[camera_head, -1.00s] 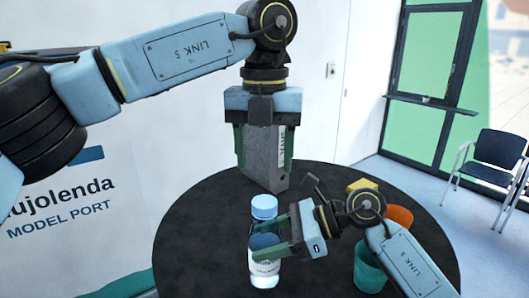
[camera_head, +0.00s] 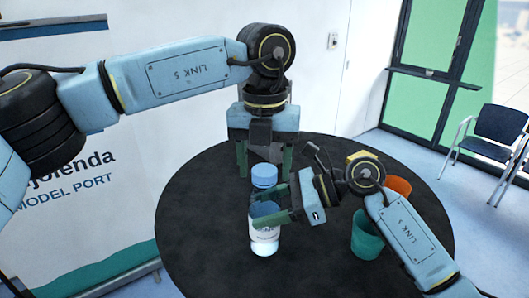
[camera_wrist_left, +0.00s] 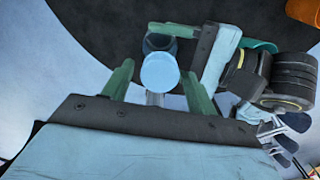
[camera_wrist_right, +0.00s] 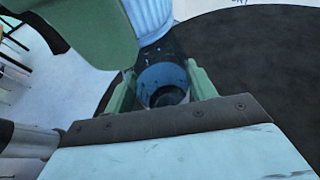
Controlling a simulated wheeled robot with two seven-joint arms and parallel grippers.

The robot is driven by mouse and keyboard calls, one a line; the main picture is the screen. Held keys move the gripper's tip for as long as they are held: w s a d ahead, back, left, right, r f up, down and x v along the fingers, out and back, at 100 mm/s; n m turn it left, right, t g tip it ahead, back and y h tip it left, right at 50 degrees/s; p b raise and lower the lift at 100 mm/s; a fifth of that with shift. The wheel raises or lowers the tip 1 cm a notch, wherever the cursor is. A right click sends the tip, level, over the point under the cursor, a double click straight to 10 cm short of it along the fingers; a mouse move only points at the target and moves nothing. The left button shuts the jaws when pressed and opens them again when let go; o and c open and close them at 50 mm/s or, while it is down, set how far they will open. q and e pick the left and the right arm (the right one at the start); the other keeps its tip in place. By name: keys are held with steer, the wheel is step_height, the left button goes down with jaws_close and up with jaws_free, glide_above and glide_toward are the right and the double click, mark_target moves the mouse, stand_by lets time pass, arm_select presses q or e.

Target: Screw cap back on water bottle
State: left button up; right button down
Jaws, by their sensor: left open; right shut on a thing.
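The water bottle (camera_head: 264,235) stands upright on the round black table, with a white label. Its light blue cap (camera_head: 264,172) sits at the top of the bottle; I cannot tell how tightly it is seated. My right gripper (camera_head: 268,213) is shut on the bottle's body below the neck; the body shows between its fingers in the right wrist view (camera_wrist_right: 162,78). My left gripper (camera_head: 265,172) points down from above, open, with one finger on each side of the cap. In the left wrist view the cap (camera_wrist_left: 160,72) lies between the fingers, apparently with gaps.
A teal cup (camera_head: 367,236), an orange cup (camera_head: 398,187) and a yellow object (camera_head: 363,156) are right of the bottle, close to my right arm. The table (camera_head: 205,235) is clear at left. A chair (camera_head: 497,135) stands farther right.

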arm_select(q)
steer(key=c, duration=1)
steer(key=m, duration=0.7)
steer(key=shift+m, duration=0.4)
steer(key=m, duration=0.6)
steer(key=shift+m, duration=0.4)
steer(key=o, duration=1.1)
steer(key=shift+c, duration=0.2)
steer(key=shift+r, duration=0.1)
steer(key=shift+r, duration=2.15)
